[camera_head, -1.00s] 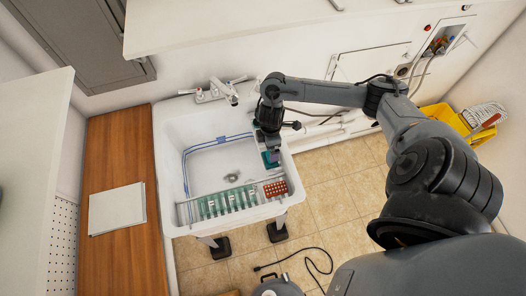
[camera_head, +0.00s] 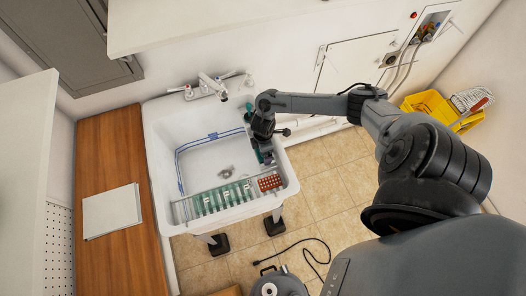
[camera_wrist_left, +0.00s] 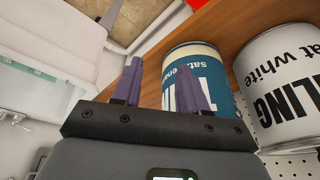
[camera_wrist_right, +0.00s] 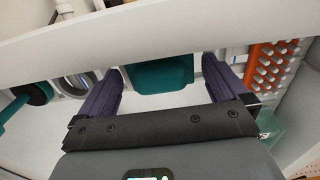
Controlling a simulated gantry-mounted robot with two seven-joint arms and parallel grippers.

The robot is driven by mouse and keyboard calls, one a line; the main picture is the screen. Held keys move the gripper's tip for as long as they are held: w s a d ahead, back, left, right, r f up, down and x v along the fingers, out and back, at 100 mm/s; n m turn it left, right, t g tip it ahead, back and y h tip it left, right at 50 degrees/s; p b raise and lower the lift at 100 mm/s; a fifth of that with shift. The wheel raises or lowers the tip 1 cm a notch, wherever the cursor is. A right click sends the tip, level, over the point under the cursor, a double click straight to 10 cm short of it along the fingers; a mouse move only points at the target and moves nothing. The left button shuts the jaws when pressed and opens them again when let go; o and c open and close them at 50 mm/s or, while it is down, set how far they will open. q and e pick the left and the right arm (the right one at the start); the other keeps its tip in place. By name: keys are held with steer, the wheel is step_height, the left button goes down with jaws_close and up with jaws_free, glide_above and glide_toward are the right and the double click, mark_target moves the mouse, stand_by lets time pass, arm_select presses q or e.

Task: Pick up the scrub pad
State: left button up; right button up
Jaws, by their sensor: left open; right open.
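A teal block that looks like the scrub pad (camera_wrist_right: 160,76) is between the spread fingers of my right gripper (camera_wrist_right: 162,88) in the right wrist view. The fingers stand on either side of it with gaps. In the head view the right gripper (camera_head: 264,156) is at the inside right of the white sink (camera_head: 157,160). It hides most of the teal pad (camera_head: 260,157) there. My left gripper (camera_wrist_left: 158,78) is open and empty in the left wrist view, in front of a blue and cream can. The left arm is not in the head view.
An orange block with white pegs (camera_wrist_right: 272,65) is right of the right gripper. A teal-handled tool (camera_wrist_right: 28,100) lies to its left. The sink's white rim (camera_wrist_right: 120,28) crosses above. Blue (camera_wrist_left: 194,60) and white (camera_wrist_left: 280,85) cans stand by the left gripper.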

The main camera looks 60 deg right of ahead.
steer(key=c, duration=0.9)
steer(key=shift+o, duration=0.2)
steer(key=shift+r, duration=0.1)
step_height(320, 180, up, 10)
steer(key=shift+f, duration=0.1)
